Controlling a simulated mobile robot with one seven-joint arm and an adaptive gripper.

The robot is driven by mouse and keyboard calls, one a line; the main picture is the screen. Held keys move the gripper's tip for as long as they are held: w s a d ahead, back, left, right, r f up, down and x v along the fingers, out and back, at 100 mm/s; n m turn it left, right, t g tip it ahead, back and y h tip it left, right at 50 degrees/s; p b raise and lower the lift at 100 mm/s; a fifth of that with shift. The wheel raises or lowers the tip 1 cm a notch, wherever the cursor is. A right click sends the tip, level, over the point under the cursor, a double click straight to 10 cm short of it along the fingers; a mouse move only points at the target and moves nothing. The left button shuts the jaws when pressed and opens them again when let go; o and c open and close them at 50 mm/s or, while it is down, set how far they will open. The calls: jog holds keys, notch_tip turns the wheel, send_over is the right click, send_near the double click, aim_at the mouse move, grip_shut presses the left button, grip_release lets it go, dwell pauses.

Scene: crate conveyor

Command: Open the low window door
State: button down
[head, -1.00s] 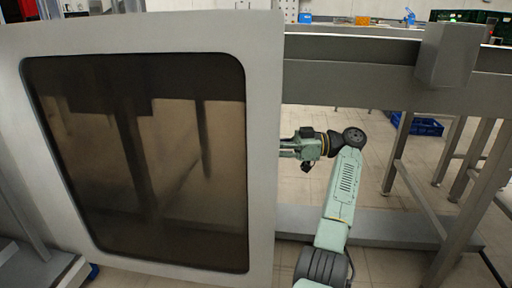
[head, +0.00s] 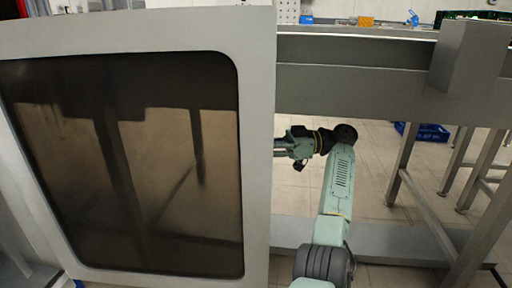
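The window door (head: 257,150) is a grey frame around a dark see-through pane (head: 150,165). It fills the left half of the head view and stands out in front of the conveyor frame. My gripper (head: 280,147) is at the door's right edge, with my arm reaching up from the bottom. The fingertips are at or just behind that edge, so I cannot tell whether they touch the door or whether they are open or shut.
A grey conveyor beam (head: 350,85) with a box-shaped post (head: 468,58) runs behind my arm. Metal legs (head: 403,165) stand at the right. A blue crate (head: 428,133) lies on the tiled floor beyond. A low grey bar (head: 380,242) crosses behind my arm.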

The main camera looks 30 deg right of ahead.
jog(key=c, duration=1.6)
grip_release()
jog(key=shift+o, duration=0.2)
jog(key=shift+a, duration=0.1)
